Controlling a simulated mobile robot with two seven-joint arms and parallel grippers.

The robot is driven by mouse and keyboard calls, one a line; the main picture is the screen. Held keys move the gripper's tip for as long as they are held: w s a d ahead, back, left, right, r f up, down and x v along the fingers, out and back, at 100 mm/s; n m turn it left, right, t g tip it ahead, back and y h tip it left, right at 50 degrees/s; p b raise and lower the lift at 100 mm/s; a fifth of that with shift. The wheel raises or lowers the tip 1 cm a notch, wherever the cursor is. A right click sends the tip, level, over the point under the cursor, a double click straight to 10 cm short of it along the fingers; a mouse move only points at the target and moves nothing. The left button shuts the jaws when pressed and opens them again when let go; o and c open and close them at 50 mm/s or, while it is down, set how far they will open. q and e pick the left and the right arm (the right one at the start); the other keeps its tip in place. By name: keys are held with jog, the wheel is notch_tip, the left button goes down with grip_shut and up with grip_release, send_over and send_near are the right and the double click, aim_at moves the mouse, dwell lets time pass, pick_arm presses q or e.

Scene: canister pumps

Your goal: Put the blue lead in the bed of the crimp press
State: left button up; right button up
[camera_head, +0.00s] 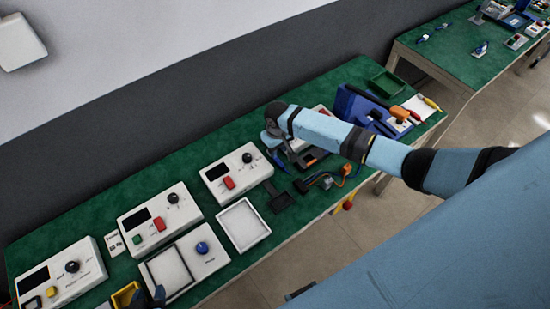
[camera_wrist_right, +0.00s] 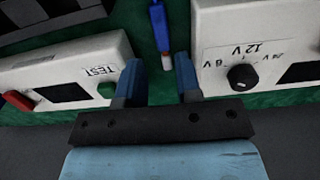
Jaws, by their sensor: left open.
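In the right wrist view my right gripper (camera_wrist_right: 158,78) is open, its two blue fingers apart. A slim blue lead (camera_wrist_right: 160,28) with a pale, red-ended tip lies on the green mat beyond the fingers, in line with the gap. It looks clear of both fingers. In the head view my right arm reaches in from the right, and its wrist hides most of that gripper. My left gripper (camera_head: 158,295) shows only as a small dark and blue tip at the bottom edge, open. I cannot tell for certain which device is the crimp press.
Several white control boxes line the green table. A white tray (camera_head: 242,224), green bin (camera_head: 388,84), yellow bin (camera_head: 125,294) and blue device (camera_head: 352,104) also stand there.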

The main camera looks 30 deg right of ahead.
jog(key=shift+w+a+f+p, duration=0.1)
jog(key=shift+f+p, duration=0.1)
jog(key=shift+f, duration=1.2)
jog(key=shift+w+a+f+p, duration=0.1)
jog(key=shift+f+p, duration=0.05)
jog(key=shift+f, duration=1.2)
grip_shut()
